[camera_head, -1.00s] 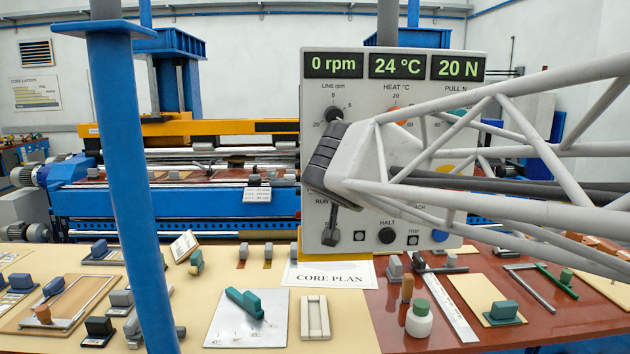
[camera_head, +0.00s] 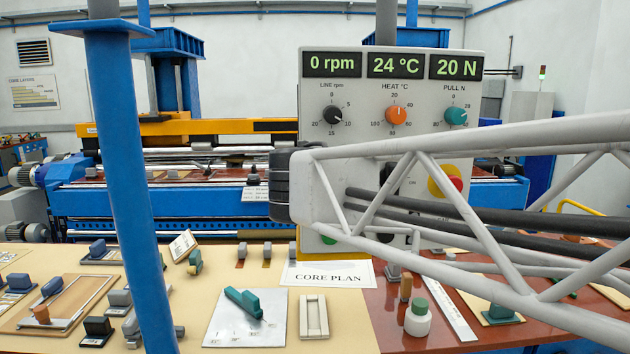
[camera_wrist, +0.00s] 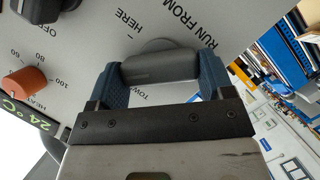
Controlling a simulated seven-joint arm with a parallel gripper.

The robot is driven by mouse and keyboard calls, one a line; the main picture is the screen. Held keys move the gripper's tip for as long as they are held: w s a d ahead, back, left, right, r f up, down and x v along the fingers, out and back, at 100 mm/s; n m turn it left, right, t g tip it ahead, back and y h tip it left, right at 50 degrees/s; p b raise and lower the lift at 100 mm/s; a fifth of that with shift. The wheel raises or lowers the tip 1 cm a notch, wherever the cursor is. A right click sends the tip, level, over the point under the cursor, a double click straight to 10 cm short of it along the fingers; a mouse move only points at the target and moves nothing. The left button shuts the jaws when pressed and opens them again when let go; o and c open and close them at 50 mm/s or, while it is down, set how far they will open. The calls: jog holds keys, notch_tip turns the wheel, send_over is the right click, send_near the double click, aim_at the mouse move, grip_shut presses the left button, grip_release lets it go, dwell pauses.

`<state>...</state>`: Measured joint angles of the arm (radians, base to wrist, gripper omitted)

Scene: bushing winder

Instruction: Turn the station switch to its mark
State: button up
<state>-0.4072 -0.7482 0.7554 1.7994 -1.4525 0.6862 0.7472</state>
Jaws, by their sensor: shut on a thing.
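The station switch (camera_wrist: 160,66) is a dark grey bar handle on a round base, on the grey panel face in the wrist view. Printing reading RUN FROM, HERE and TOWER surrounds it. My gripper (camera_wrist: 160,78) is shut on the handle, one blue finger at each end. The TOWER lettering is partly covered by the gripper. In the head view my pale lattice arm and dark wrist cover the switch and the fingers. I cannot make out the mark or which label the handle points to.
The panel (camera_head: 380,150) also carries a black LINE dial (camera_head: 332,115), an orange HEAT dial (camera_head: 396,115), a teal PULL dial (camera_head: 456,114) and a red button (camera_head: 457,184) on yellow. The table below holds a white bottle (camera_head: 418,318) and several small parts.

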jog(key=n, duration=0.1)
jog(key=n+t+h, duration=0.1)
jog(key=n, duration=0.1)
jog(key=shift+a+f+h, duration=0.1)
jog(key=shift+f+h, duration=0.1)
jog(key=shift+h, duration=0.1)
jog(key=n+t+h, duration=0.1)
jog(key=n, duration=0.2)
jog(key=shift+f+n, duration=0.1)
jog(key=shift+n, duration=0.2)
jog(key=o, duration=0.9)
jog(key=shift+s, duration=0.1)
jog(key=shift+v, duration=3.8)
